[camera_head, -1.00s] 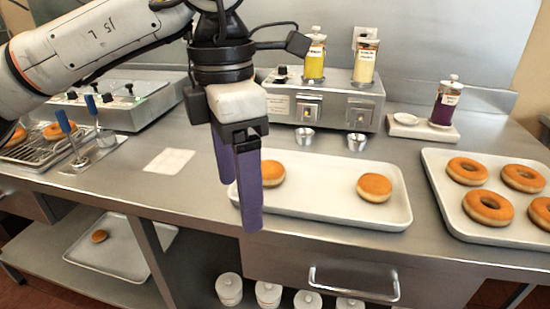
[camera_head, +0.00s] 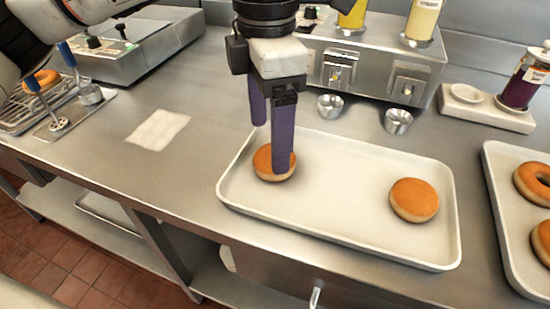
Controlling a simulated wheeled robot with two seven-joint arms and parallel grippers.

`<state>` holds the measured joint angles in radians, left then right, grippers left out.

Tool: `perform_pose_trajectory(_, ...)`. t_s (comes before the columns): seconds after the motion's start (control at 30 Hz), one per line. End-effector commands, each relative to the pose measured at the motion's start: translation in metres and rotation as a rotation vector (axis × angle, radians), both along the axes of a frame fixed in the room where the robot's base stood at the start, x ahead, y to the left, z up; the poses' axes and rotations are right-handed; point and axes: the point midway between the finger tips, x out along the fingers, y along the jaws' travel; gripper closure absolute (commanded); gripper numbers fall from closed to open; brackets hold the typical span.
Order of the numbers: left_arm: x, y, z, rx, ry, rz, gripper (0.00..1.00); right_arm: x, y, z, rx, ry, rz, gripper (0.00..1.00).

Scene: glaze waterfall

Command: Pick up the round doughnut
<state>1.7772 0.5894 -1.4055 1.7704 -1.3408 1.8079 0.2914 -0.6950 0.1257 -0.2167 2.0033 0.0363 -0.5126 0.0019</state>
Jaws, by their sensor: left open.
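Two round doughnuts without holes lie on a white tray (camera_head: 335,228) in the head view. The left round doughnut (camera_head: 264,168) is near the tray's left end, and the right round doughnut (camera_head: 414,199) is near its right end. My left gripper (camera_head: 270,145) has purple fingers and is open, pointing down. Its front finger covers part of the left doughnut in the picture. I cannot tell whether it touches the doughnut. My right gripper is not in view.
A second tray (camera_head: 497,205) at the right holds ring doughnuts (camera_head: 535,182). Two small metal cups (camera_head: 398,121) stand behind the middle tray, before a metal dispenser unit (camera_head: 375,65). A white paper square (camera_head: 157,129) lies on the counter at left. The counter around it is clear.

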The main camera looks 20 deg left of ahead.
Motion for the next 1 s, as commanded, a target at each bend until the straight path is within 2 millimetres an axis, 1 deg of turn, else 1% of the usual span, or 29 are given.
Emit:
perform_pose_trajectory(0.23,0.002,-0.004,-0.035,0.001,0.002,0.0,0.23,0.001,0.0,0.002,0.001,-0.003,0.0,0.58)
perform_pose_trajectory(0.33,0.002,-0.004,-0.046,0.0,0.001,0.0,0.23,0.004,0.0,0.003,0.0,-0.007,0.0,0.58)
perform_pose_trajectory(0.43,0.002,-0.004,-0.05,-0.001,-0.001,0.0,0.23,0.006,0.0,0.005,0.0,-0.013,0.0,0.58)
perform_pose_trajectory(0.63,0.002,-0.004,-0.05,-0.001,-0.001,0.0,0.23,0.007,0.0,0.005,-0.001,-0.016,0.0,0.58)
perform_pose_trajectory(0.9,0.002,-0.004,-0.05,-0.001,-0.001,0.0,0.68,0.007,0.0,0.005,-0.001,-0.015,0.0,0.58)
perform_pose_trajectory(1.0,0.002,-0.004,-0.05,0.0,-0.001,0.0,0.68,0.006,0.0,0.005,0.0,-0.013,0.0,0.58)
